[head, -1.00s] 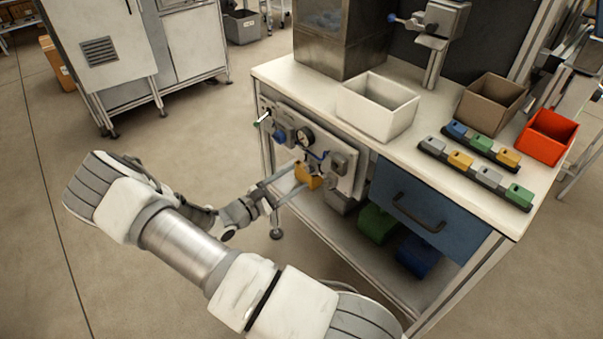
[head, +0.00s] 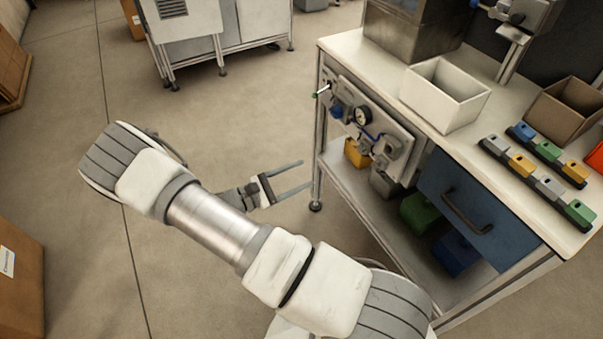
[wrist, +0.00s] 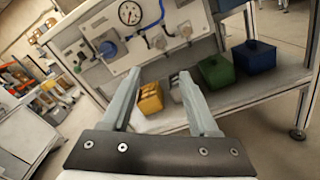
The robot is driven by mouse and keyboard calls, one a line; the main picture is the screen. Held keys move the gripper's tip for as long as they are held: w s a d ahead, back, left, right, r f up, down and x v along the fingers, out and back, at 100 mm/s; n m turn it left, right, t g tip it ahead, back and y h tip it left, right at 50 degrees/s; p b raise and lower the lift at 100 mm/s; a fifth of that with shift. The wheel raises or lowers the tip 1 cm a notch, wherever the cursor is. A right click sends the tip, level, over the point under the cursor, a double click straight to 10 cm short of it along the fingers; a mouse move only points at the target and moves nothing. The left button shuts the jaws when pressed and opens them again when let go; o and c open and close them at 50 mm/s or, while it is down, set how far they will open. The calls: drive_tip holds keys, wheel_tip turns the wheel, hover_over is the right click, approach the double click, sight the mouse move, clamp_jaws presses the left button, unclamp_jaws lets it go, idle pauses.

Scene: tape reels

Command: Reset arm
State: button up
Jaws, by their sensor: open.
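My gripper (head: 288,179) is open and empty, with its two long fingers apart. It is in the air left of the workbench (head: 367,65), at about the height of the space under the benchtop. The gripper also shows in the wrist view (wrist: 160,88), its fingers pointing toward the bench's panel and lower shelf. My arm reaches from the lower right toward the upper left in the head view and bends back to the gripper.
A gauge panel (head: 392,128) is on the bench's side. A yellow block (head: 356,153), a green bin (head: 419,211) and a blue bin (head: 456,253) are on the lower shelf. A cardboard box (head: 22,262) stands at lower left. The floor around the gripper is clear.

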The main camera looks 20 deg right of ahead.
drive_tip(key=shift+r, duration=0.1)
drive_tip(key=s+a+r+m+t+y, duration=0.2)
drive_tip(key=s+a+r+m+y, duration=0.15)
drive_tip(key=s+r+y, duration=0.45)
drive_tip(key=s+a+r+m+t+y, duration=0.15)
drive_tip(key=s+r+m+y, duration=0.3)
drive_tip(key=r, duration=0.75)
drive_tip(key=s+a+r+m+t+y, duration=0.1)
drive_tip(key=s+a+r+m+y, duration=0.4)
drive_tip(key=r, duration=0.5)
wheel_tip(320, 180, up, 11)
drive_tip(key=d+p, duration=0.1)
drive_tip(key=p, duration=1.1)
drive_tip(key=shift+s+d+r, duration=0.2)
drive_tip(key=shift+s+d, duration=0.05)
drive_tip(key=shift+d, duration=0.1)
